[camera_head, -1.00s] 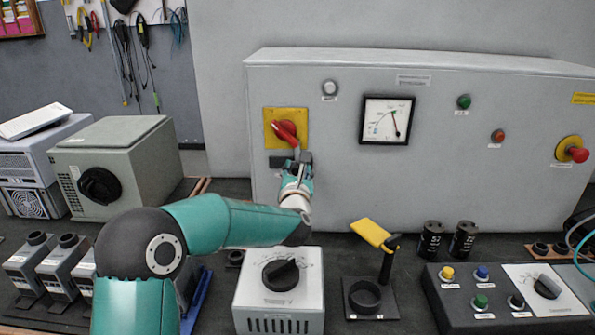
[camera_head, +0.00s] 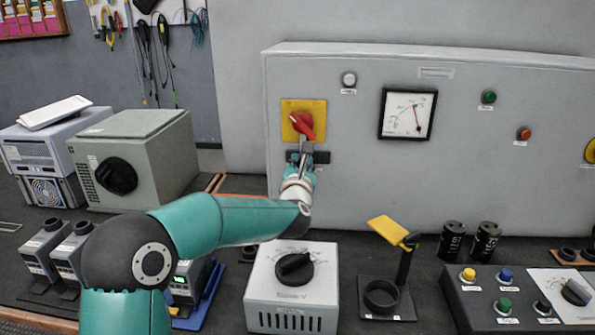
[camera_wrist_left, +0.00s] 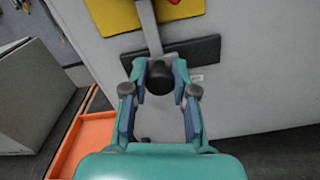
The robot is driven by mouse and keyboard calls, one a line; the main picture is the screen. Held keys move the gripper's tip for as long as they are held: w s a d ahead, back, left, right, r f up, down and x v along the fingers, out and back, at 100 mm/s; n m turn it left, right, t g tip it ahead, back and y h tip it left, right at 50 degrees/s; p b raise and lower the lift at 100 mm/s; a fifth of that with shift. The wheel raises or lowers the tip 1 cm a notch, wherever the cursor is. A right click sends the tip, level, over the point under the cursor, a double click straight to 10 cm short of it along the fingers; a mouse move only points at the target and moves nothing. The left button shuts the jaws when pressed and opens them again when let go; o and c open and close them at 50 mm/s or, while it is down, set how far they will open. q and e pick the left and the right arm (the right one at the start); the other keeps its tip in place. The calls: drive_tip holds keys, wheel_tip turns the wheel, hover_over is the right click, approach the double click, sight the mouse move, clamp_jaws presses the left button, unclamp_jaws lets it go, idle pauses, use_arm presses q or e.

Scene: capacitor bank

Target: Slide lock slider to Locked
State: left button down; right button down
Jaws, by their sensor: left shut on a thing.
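The lock slider is a dark horizontal track (camera_head: 321,157) on the grey cabinet, just under the yellow plate (camera_head: 318,108) with the red rotary switch (camera_head: 302,122). In the left wrist view the track (camera_wrist_left: 200,51) carries a round black knob (camera_wrist_left: 160,78), and a grey bar (camera_wrist_left: 148,25) runs up from it over the yellow plate. My left gripper (camera_head: 305,153) is at the middle of the track. In the left wrist view its fingers (camera_wrist_left: 160,82) are closed around the knob, one on each side. My right gripper is out of view.
A grey box with a black dial (camera_head: 294,268) and a stand with a yellow flag (camera_head: 388,230) are on the bench below. A gauge (camera_head: 408,114) is right of the switch. An orange tray (camera_wrist_left: 85,140) shows at lower left in the wrist view.

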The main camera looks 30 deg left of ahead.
use_arm(q)
drive_tip(key=shift+s+a+f, duration=0.1)
drive_tip(key=shift+a, duration=0.05)
drive_tip(key=c, duration=0.9)
unclamp_jaws()
drive_tip(key=shift+a, duration=0.1)
drive_tip(key=shift+s, duration=0.1)
drive_tip(key=v, duration=1.2)
